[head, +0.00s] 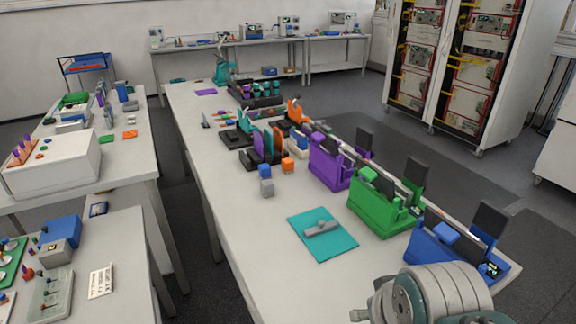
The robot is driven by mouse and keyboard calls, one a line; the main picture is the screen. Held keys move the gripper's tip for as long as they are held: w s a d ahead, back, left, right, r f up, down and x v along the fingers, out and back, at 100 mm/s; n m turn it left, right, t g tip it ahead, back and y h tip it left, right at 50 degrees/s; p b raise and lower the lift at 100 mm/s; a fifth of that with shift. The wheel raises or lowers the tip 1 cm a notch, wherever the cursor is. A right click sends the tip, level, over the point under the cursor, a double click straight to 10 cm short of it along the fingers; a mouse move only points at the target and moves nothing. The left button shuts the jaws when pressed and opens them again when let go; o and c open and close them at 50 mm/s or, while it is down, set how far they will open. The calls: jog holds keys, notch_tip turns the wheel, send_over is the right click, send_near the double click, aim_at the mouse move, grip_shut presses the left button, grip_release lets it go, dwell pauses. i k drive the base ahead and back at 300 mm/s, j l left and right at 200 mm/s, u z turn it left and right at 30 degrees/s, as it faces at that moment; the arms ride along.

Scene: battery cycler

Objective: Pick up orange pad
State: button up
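A small flat orange piece (130,134), which looks like the orange pad, lies on the left table near its right edge. It lies apart from a small flat green piece (107,139) to its left. It is far off and small, so its details cannot be told. A rounded grey part of my arm shows at the bottom right, in front of the long middle table. My gripper's fingers do not show, so I cannot see whether they hold anything.
The long middle table (255,240) carries purple (326,172), green (377,218) and blue (432,252) holders on its right side. A teal mat (340,247) with a grey tool lies near its front. A white box (60,175) stands on the left table. A dark floor aisle separates the tables.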

aim_at(287, 164)
jog(key=l+u, duration=0.25)
jog(key=k+l+u, duration=0.1)
jog(key=l+u, duration=0.15)
jog(key=l, duration=0.2)
jog(key=k+l+u, duration=0.1)
jog(key=l+u, duration=0.2)
jog(key=k+l, duration=0.1)
jog(key=l, duration=0.35)
jog(key=k+l, duration=0.1)
jog(key=l, duration=0.3)
jog(key=l+z, duration=0.2)
jog(key=l, duration=0.35)
jog(key=l+z, duration=0.2)
jog(key=l, duration=0.35)
jog(key=l+z, duration=0.15)
jog(key=l, duration=0.45)
jog(key=l+z, duration=0.2)
jog(key=l, duration=0.35)
jog(key=i+l+z, duration=0.2)
jog(key=l, duration=0.3)
jog(key=i+l+u, duration=0.1)
jog(key=i+u, duration=0.15)
jog(key=i+j+u, duration=0.15)
jog(key=i+u, duration=0.95)
jog(key=u, duration=0.2)
jog(key=i+l+u, duration=0.65)
jog(key=u, duration=0.2)
jog(key=i+l+u, duration=0.25)
jog(key=l+u, duration=0.15)
